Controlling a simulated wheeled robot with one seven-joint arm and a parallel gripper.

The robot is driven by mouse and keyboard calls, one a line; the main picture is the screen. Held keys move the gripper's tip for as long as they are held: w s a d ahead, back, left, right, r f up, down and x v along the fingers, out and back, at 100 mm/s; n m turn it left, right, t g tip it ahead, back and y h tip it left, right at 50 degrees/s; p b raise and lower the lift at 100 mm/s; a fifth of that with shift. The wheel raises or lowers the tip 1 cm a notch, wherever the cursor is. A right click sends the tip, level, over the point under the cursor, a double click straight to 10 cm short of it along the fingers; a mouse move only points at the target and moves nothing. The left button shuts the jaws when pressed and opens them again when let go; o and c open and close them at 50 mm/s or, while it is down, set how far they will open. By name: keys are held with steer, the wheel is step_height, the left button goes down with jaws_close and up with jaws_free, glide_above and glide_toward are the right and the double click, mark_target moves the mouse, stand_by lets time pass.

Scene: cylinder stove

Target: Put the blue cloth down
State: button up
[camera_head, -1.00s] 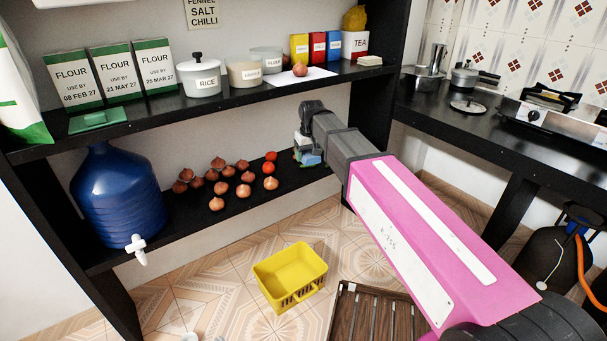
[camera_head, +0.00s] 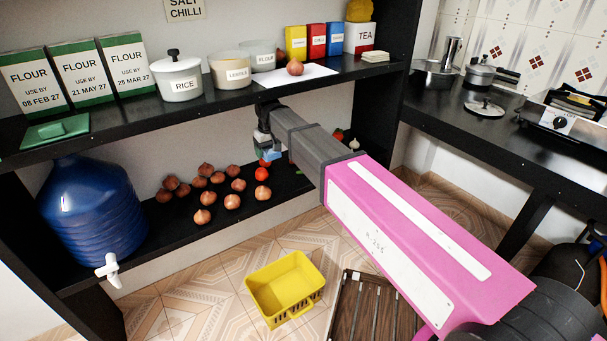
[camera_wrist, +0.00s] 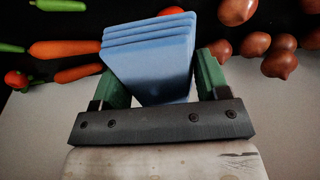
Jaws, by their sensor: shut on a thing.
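The blue cloth (camera_wrist: 152,55) is a folded stack of light blue layers. In the wrist view it sits between the two green fingers of my gripper (camera_wrist: 153,80), which is shut on it. In the head view my gripper (camera_head: 266,145) is at the lower shelf, under the upper shelf's front edge, and a small part of the blue cloth (camera_head: 272,155) shows there. The lower shelf (camera_head: 165,220) is black and lies beneath the cloth. I cannot tell whether the cloth touches it.
Several onions (camera_head: 232,201) lie left of my gripper on the lower shelf, with a tomato (camera_head: 261,174) close by. Carrots (camera_wrist: 65,49) show in the wrist view. A blue water jug (camera_head: 95,215) stands at the left. A yellow basket (camera_head: 285,285) is on the floor. The upper shelf (camera_head: 225,98) is overhead.

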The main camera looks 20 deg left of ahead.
steer(key=shift+w+d+f, duration=0.1)
steer(key=shift+w, duration=0.2)
glide_above(299, 180)
steer(key=f, duration=0.6)
steer(key=shift+s+d+f, duration=0.2)
steer(key=shift+f, duration=2.2)
steer(key=shift+f, duration=0.5)
steer(key=o, duration=0.8)
steer(key=r, duration=0.4)
steer(key=d+r, duration=0.1)
steer(key=r, duration=0.3)
steer(key=s+r, duration=0.1)
steer(key=r, duration=0.4)
steer(key=shift+d, duration=0.3)
